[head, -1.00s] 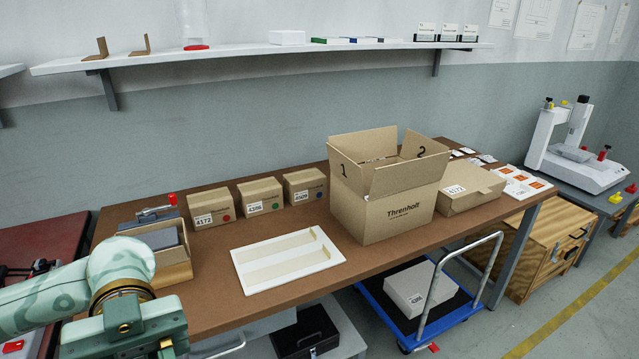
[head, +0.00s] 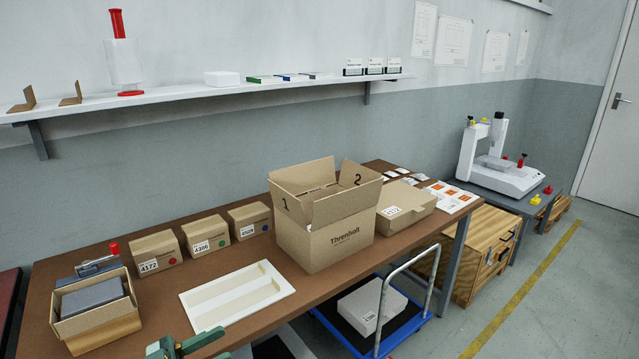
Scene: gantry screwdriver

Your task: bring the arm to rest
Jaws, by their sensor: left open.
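The rest of my left arm is out of the picture. My right gripper is not in view. The brown work table (head: 237,318) lies beyond the left gripper.
A white tray (head: 195,301) lies closest to the gripper. A blue cart (head: 335,341) is below. A gantry screwdriver (head: 495,160) stands at the right.

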